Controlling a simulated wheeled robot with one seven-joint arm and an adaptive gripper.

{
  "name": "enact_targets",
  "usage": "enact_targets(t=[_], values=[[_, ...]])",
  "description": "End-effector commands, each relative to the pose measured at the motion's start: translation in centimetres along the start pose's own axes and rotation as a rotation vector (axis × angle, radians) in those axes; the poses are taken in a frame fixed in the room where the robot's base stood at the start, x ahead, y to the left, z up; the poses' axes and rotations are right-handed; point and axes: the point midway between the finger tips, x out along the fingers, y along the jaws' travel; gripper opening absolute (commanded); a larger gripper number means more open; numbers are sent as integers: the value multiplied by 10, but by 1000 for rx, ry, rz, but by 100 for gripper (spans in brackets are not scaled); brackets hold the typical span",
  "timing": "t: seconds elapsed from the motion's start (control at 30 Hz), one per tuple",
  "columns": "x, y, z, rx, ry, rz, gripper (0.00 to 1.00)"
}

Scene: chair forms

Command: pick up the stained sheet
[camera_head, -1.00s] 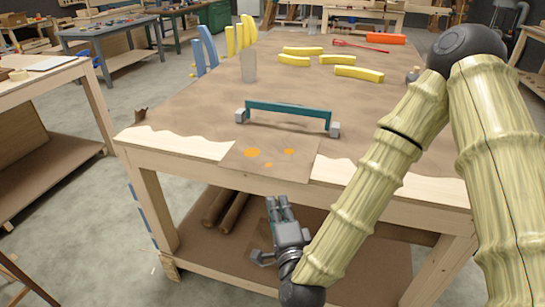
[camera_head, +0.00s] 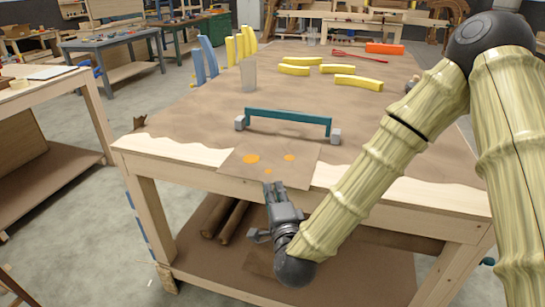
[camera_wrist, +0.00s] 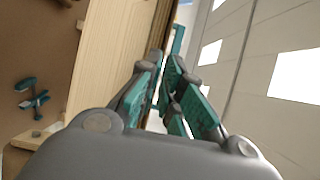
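The stained sheet (camera_head: 285,170) is a flat brown square with several orange stains, lying at the front edge of the workbench (camera_head: 400,190). Its near edge is about level with the bench edge; I cannot tell whether it overhangs. My gripper (camera_head: 272,186) is just in front of that edge, fingers pointing up toward the sheet's near side. In the wrist view the teal finger pads (camera_wrist: 163,75) stand a narrow gap apart, with nothing clearly held between them. Their tips are close to the bench edge, and contact with the sheet cannot be told.
A teal-handled bar with grey end blocks (camera_head: 288,120) lies just behind the sheet. A grey cup (camera_head: 248,76), yellow curved pieces (camera_head: 358,82) and an orange block (camera_head: 384,48) are farther back. A lower shelf (camera_head: 350,275) holds brown rolls (camera_head: 222,218).

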Motion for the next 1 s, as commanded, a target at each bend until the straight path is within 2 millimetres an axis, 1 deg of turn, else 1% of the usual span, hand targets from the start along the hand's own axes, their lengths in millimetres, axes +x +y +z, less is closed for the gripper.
enact_targets(t=[0.1, 0.27, 0.5, 0.57, 1.0], values=[[15, -1, -1, -1, 0, -1, 8], [26, 0, -1, 0, 0, 0, 8], [27, 0, -1, 0, 0, 1, 8], [27, 0, -1, 0, 0, 1, 0], [27, -3, -1, 0, 1, 0, 0]])
